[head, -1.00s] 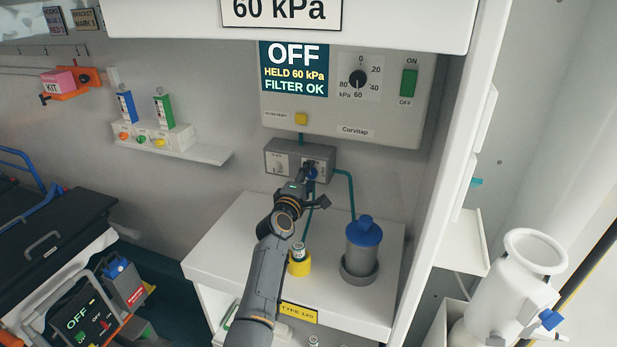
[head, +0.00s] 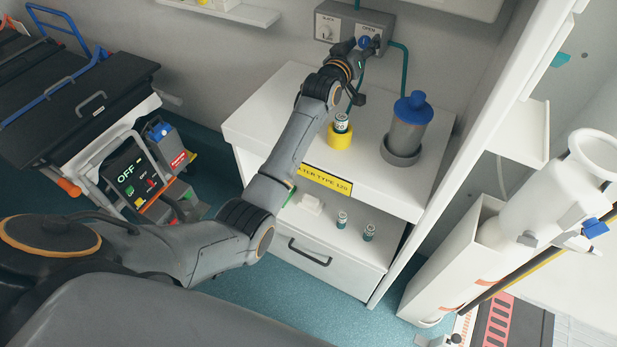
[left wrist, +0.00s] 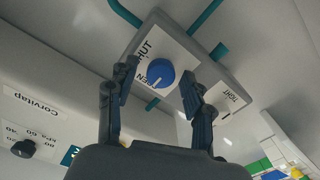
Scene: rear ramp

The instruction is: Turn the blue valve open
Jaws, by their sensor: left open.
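The blue valve is a round blue knob (left wrist: 160,74) on a white plate on a small grey wall box. The plate is lettered SHUT and OPEN, partly covered by the knob and a finger. A pale mark shows on the knob's face, on the side near the OPEN lettering. My left gripper (left wrist: 158,84) is open, with one finger on each side of the knob; I cannot tell if they touch it. In the head view the knob (head: 364,43) is partly hidden by my left gripper (head: 367,48). My right gripper is not in view.
Below the box, a white cabinet (head: 270,105) carries a grey canister (head: 406,130) with a blue cap and a yellow holder (head: 340,138) with a small vial. Green pipes (head: 404,70) run from the box. A white cabinet edge and white vessel (head: 540,195) stand right.

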